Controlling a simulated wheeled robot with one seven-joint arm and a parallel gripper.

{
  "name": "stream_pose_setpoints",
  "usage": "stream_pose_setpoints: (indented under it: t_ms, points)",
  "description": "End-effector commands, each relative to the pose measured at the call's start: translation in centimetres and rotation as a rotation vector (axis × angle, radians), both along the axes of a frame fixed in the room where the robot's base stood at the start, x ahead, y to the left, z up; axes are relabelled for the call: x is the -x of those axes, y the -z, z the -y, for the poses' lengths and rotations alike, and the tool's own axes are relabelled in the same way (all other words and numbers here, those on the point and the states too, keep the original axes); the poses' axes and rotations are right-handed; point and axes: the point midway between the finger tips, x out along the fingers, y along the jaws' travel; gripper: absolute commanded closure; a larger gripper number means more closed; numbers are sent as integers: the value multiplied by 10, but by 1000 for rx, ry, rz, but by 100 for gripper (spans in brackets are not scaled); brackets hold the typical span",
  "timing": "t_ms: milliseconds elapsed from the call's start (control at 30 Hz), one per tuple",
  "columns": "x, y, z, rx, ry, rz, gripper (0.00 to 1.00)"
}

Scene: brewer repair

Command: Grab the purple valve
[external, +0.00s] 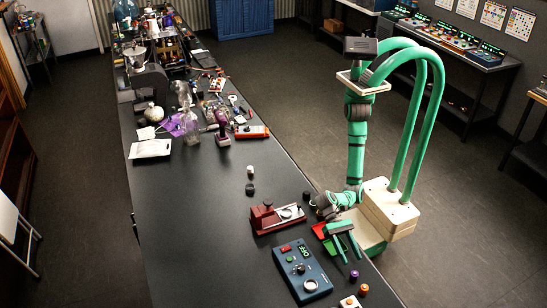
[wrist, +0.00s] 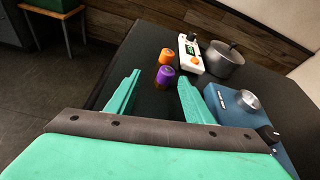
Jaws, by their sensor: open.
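The purple valve (wrist: 165,75) is a small, purple-topped cylinder standing on the dark bench. In the wrist view it shows between my fingertips, just beyond them. In the external view the purple valve (external: 354,275) is near the bench's right edge. My gripper (external: 348,260) is open and empty, with its green fingers pointing at the valve and a small gap left. My gripper (wrist: 159,77) also shows its two spread fingers in the wrist view. An orange valve (wrist: 166,54) stands close behind the purple one; it also shows in the external view (external: 363,289).
A blue device (external: 301,272) with a knob lies left of my gripper. A white box with an orange button (wrist: 190,55) and a grey pot (wrist: 228,65) stand beyond the valves. A red fixture (external: 277,219) sits farther back. The middle of the bench is mostly clear.

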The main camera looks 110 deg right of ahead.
Motion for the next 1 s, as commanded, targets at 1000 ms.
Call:
stream_pose_setpoints:
  t_ms: [1000]
  points:
    - [-18, 33, -57, 30, 17, -180, 52]
